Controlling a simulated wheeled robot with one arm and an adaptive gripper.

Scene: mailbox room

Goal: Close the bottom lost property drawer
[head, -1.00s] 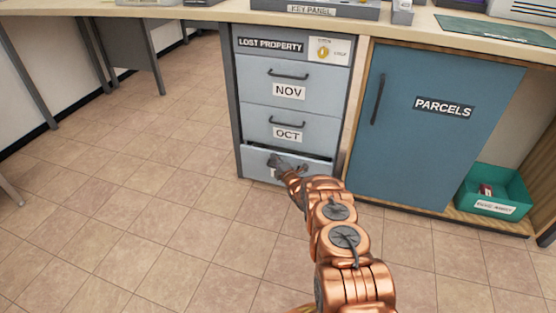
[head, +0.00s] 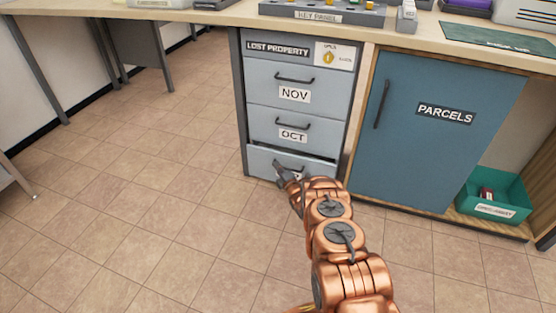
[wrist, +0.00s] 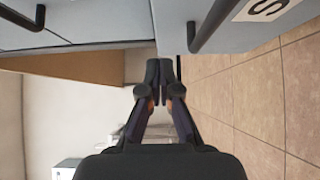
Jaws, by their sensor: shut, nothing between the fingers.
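The bottom lost property drawer (head: 262,164) is pale blue-grey and stands slightly out, with a dark gap along its top edge. My gripper (head: 279,167) is in front of its face and hides part of its handle and label. In the wrist view, which is turned sideways, the bottom drawer (wrist: 232,24) shows at the top right with its dark handle and part of a white label. My gripper (wrist: 165,66) is shut and empty there, its tips at the drawer's lower-left edge. I cannot tell whether they touch it.
The OCT drawer (head: 265,122) and NOV drawer (head: 266,82) above look shut. The blue PARCELS door (head: 430,150) is to the right, with a green bin (head: 512,190) beyond it. The desk top (head: 215,17) overhangs the drawers. The tiled floor at left is clear.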

